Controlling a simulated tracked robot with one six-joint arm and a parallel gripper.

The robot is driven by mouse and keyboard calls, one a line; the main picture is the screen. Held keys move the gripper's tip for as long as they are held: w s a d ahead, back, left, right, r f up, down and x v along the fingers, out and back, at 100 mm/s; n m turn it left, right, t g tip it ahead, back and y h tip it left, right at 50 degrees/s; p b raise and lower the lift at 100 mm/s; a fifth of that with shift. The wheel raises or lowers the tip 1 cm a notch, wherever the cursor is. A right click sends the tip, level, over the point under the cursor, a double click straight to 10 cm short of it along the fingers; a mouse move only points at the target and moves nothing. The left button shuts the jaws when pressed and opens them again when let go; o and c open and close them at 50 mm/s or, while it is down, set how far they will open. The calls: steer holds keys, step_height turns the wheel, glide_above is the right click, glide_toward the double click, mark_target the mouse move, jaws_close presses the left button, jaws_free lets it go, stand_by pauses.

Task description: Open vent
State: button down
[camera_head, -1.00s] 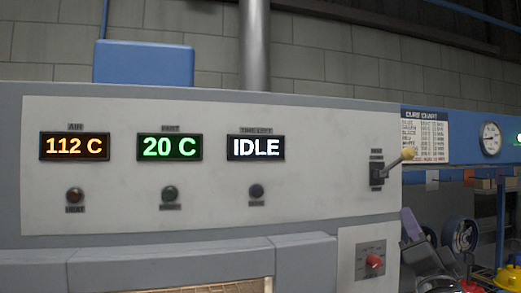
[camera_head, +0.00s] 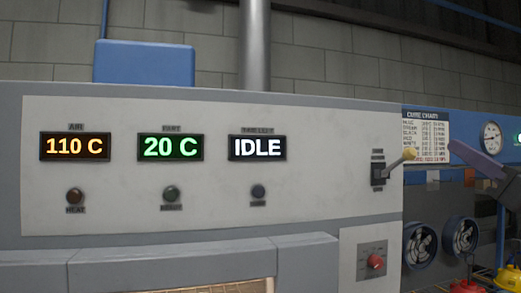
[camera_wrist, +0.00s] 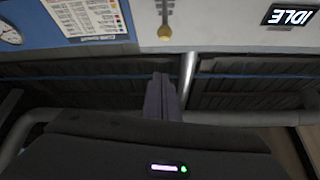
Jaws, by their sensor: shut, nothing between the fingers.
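A lever with a yellow knob (camera_head: 410,153) sticks out of a dark slotted plate (camera_head: 378,172) at the right end of the grey panel. The lever tilts up and to the right; the small labels by it are unreadable. My gripper (camera_head: 455,147) is to the right of the knob at about its height, apart from it in the picture. In the wrist view my gripper (camera_wrist: 161,77) shows as purple-grey fingers, shut and empty. The picture there is upside down, with the lever knob (camera_wrist: 165,32) above the fingertips.
The panel has an air display (camera_head: 75,147) reading 110 C, a green display (camera_head: 170,147) reading 20 C and an IDLE display (camera_head: 257,147). A red knob (camera_head: 375,261) sits below the lever. A chart (camera_head: 426,136) and gauge (camera_head: 491,136) are at right, above fans (camera_head: 460,236).

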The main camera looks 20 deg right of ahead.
mark_target(397, 163)
steer(key=shift+w, duration=0.1)
steer(key=w+r, duration=0.1)
steer(key=w, duration=0.8)
steer(key=shift+a, duration=0.2)
stand_by(0.7)
steer(key=shift+w+r, duration=0.1)
steer(key=shift+d+f, duration=0.15)
steer(key=shift+f, duration=0.05)
